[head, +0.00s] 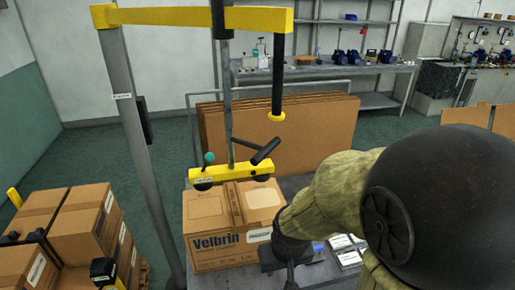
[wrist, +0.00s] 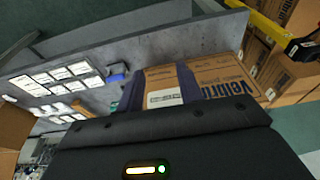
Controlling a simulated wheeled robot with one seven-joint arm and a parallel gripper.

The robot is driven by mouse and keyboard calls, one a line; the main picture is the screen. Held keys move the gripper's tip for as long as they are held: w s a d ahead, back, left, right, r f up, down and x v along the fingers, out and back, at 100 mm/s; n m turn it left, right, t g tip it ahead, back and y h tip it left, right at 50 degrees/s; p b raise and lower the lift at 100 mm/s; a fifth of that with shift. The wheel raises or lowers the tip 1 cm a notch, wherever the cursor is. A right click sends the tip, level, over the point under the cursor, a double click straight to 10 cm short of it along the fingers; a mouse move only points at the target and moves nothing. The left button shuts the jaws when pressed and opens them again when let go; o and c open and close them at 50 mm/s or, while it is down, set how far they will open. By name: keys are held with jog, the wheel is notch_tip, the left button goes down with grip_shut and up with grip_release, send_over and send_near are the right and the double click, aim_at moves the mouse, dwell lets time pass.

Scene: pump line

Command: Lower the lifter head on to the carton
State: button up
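The lifter head (head: 231,173) is a yellow bar with dark cups underneath, a teal-knobbed lever and a black handle (head: 265,151). It hangs from a grey rod over the back edge of the carton's top; whether its cups touch the carton I cannot tell. The brown "Velbrin" carton (head: 222,240) stands upright on a grey table, and it also shows in the wrist view (wrist: 218,79). My gripper (head: 285,252) is low at the carton's right front. In the wrist view its two dark fingers (wrist: 160,88) look apart, with the carton beyond. It is not on the handle.
A grey post (head: 140,165) with a yellow boom (head: 195,17) stands left. Stacked cartons (head: 80,225) fill the lower left. White cards (wrist: 62,73) and a small blue item (wrist: 117,70) lie on the table (wrist: 165,48). Flat cardboard sheets (head: 320,130) stand behind.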

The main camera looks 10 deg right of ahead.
jog(key=shift+o, duration=0.6)
jog(key=shift+w+d+r, duration=0.1)
jog(key=w+d+r+n+t+y+p, duration=0.1)
jog(key=w+d+r+n+t+p, duration=0.25)
jog(key=w+d+r+n, duration=0.35)
jog(key=w+d+r+n+t+y+p, duration=0.1)
jog(key=w+d+r+n+t+p, duration=0.25)
jog(key=w+n, duration=0.5)
jog(key=s+r+n+t+y+p, duration=0.1)
jog(key=s+r+n+y, duration=0.1)
jog(key=r+n+y, duration=0.1)
jog(key=s+d+r+n+t+y+p, duration=0.1)
jog(key=s+r+n+y+p, duration=0.1)
jog(key=n, duration=0.4)
jog(key=s+d+r+n+t+y+p, duration=0.1)
jog(key=s+r+n+y, duration=0.2)
jog(key=n+y, duration=0.2)
jog(key=shift+d+r+y, duration=0.1)
jog(key=shift+r+y, duration=0.3)
jog(key=shift+y, duration=0.1)
jog(key=shift+p, duration=0.3)
